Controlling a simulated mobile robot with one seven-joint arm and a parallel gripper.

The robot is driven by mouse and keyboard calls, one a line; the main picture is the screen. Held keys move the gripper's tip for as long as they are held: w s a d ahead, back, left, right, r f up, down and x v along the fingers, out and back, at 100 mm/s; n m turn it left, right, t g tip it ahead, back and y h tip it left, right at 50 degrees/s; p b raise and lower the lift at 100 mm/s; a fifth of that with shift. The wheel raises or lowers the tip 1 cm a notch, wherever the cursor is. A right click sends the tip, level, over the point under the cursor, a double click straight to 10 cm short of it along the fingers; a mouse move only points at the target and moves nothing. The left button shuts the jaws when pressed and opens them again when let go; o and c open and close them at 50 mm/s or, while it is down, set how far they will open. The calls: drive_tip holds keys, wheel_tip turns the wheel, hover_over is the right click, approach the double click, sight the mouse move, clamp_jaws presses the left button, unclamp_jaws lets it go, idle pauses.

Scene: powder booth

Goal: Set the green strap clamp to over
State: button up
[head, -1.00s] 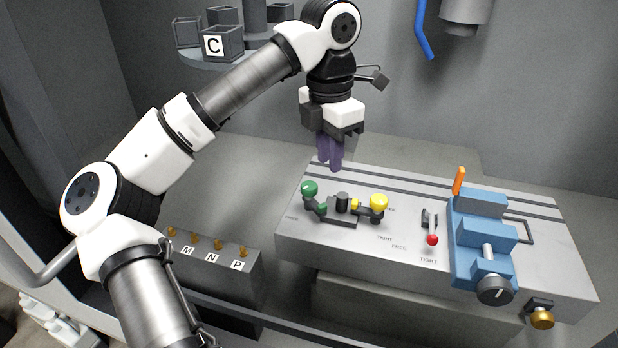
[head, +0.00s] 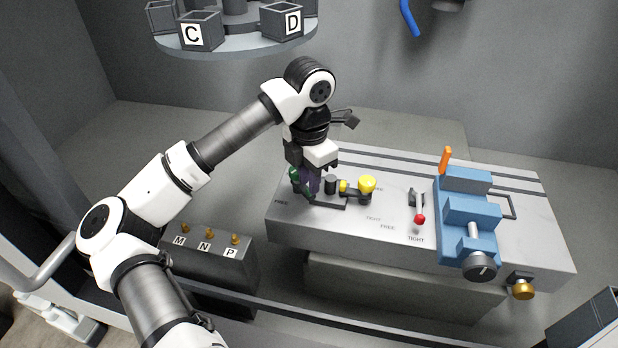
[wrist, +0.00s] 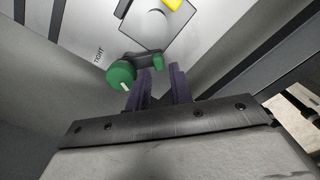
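The green strap clamp (head: 295,183) is at the left end of the grey bench block, partly hidden behind my gripper in the head view. My gripper (head: 311,188) points down over the clamp. I cannot tell whether a finger touches the clamp. A TIGHT label (wrist: 98,53) shows beside the knob.
A yellow-knobbed clamp (head: 367,185) sits close to the right. Further right are a red-tipped lever (head: 420,218) and a blue vise (head: 468,215) with an upright orange handle (head: 446,160). A carousel of lettered bins (head: 235,40) is behind. A box with brass knobs (head: 210,255) stands front left.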

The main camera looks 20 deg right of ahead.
drive_tip(key=shift+f, duration=1.05)
clamp_jaws()
drive_tip(key=shift+w+f, duration=0.1)
drive_tip(key=b, duration=0.1)
drive_tip(key=n+b, duration=0.1)
drive_tip(key=b, duration=0.1)
drive_tip(key=shift+w+d+f+n, duration=0.1)
drive_tip(key=shift+d+f+n, duration=0.1)
drive_tip(key=shift+d+n, duration=0.15)
drive_tip(key=shift+w+d+r+n+b, duration=0.2)
drive_tip(key=shift+d+n+b, duration=0.3)
drive_tip(key=shift+n+b, duration=0.6)
drive_tip(key=shift+r, duration=0.15)
unclamp_jaws()
